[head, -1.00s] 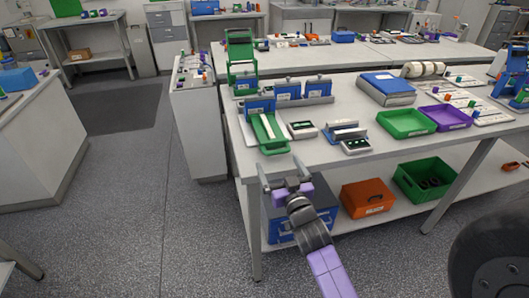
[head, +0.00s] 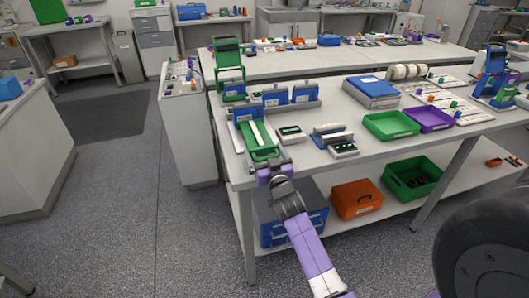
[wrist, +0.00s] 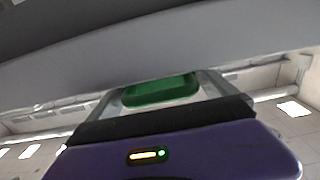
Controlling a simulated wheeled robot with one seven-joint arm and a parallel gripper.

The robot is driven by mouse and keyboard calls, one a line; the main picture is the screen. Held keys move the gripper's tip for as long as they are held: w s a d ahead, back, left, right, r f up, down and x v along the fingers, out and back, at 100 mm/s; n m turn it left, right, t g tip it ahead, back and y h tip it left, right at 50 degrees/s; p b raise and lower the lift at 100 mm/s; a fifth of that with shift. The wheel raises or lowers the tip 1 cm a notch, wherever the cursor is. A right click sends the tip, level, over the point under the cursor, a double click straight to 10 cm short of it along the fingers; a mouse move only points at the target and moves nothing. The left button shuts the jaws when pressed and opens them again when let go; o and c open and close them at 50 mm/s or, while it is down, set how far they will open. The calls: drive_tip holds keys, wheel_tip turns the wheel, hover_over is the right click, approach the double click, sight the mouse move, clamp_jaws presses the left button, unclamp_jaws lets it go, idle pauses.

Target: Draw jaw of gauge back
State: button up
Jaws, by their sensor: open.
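A green-framed fixture (head: 262,154) with a pale strip lies at the front left edge of the near table; a blue block (head: 243,113) stands at its far end. A small blue and silver device (head: 330,134) stands to its right. I cannot tell for sure which part is the gauge's jaw. My gripper (head: 268,163) is at the near end of the green fixture, its fingers partly lost against it. In the wrist view, a green part (wrist: 160,91) shows between the open fingers. Contact cannot be made out.
A row of blue blocks (head: 304,93) stands behind the fixture. Green (head: 391,125) and purple (head: 430,119) trays and a blue binder (head: 371,88) lie to the right. Under the tabletop are an orange box (head: 356,199) and a green crate (head: 414,178). The floor at left is clear.

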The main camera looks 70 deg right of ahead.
drive_tip(key=shift+c, duration=0.3)
drive_tip(key=c, duration=1.7)
drive_tip(key=shift+b+v, duration=0.4)
drive_tip(key=shift+v, duration=1.5)
drive_tip(key=shift+o, duration=0.2)
drive_tip(key=shift+f, duration=0.1)
drive_tip(key=o, duration=1.7)
drive_tip(key=shift+a, duration=0.1)
drive_tip(key=shift+s, duration=0.1)
drive_tip(key=b+v, duration=0.1)
drive_tip(key=v, duration=0.6)
drive_tip(key=shift+s+a+b, duration=0.2)
drive_tip(key=shift+a+b, duration=0.1)
drive_tip(key=shift+b, duration=0.05)
